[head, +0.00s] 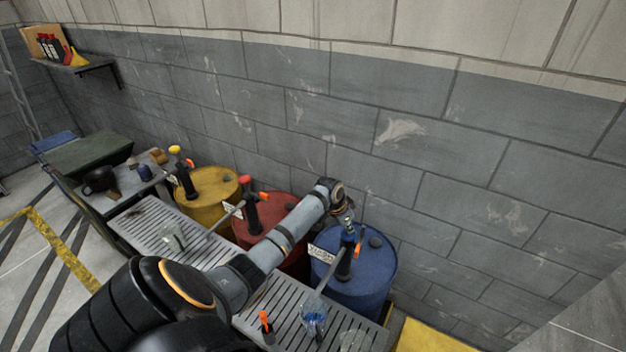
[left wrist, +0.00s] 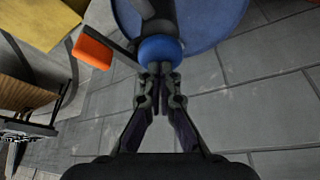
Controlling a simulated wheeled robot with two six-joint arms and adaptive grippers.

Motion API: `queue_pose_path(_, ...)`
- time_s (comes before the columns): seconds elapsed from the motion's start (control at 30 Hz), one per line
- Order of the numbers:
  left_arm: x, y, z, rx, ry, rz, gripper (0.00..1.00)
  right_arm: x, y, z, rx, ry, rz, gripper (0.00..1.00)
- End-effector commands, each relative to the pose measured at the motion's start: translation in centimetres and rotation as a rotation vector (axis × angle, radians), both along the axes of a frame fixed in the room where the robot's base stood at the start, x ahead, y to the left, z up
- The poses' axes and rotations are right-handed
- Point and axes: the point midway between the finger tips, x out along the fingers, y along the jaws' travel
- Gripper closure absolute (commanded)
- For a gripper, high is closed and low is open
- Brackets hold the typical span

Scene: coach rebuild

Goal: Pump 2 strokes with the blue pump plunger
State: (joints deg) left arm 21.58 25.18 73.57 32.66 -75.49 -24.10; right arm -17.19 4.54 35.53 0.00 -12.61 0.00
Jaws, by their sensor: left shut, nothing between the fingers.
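The blue drum (head: 372,278) stands by the wall and carries a black pump (head: 344,266) with a spout, a white tag and an orange part (head: 360,244). The blue plunger knob (left wrist: 160,51) tops this pump. My left gripper (head: 348,222) is above the pump in the head view. In the left wrist view its fingers (left wrist: 160,78) are shut and empty, with the tips right at the knob; I cannot tell whether they touch it. A clear cup (head: 313,320) with blue at its bottom is under the spout. My right gripper is not in view.
The block wall (head: 450,180) is close behind.

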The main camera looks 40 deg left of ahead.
Motion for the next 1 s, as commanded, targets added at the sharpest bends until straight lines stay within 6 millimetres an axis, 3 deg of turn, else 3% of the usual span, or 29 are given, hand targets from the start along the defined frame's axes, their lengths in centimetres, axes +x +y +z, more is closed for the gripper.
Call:
queue_pose_path(0.1,-0.3,-0.1,-0.8,-0.003,0.011,0.001,1.00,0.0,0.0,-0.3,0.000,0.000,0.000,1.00)
queue_pose_path(0.37,-0.3,-0.1,-0.6,-0.003,0.011,0.001,1.00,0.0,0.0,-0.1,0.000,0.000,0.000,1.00)
queue_pose_path(0.77,-0.3,-0.1,2.1,-0.003,0.010,0.000,1.00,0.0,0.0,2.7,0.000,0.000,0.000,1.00)
queue_pose_path(1.0,-0.2,0.0,3.6,-0.001,0.007,0.000,1.00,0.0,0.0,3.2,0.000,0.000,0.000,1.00)
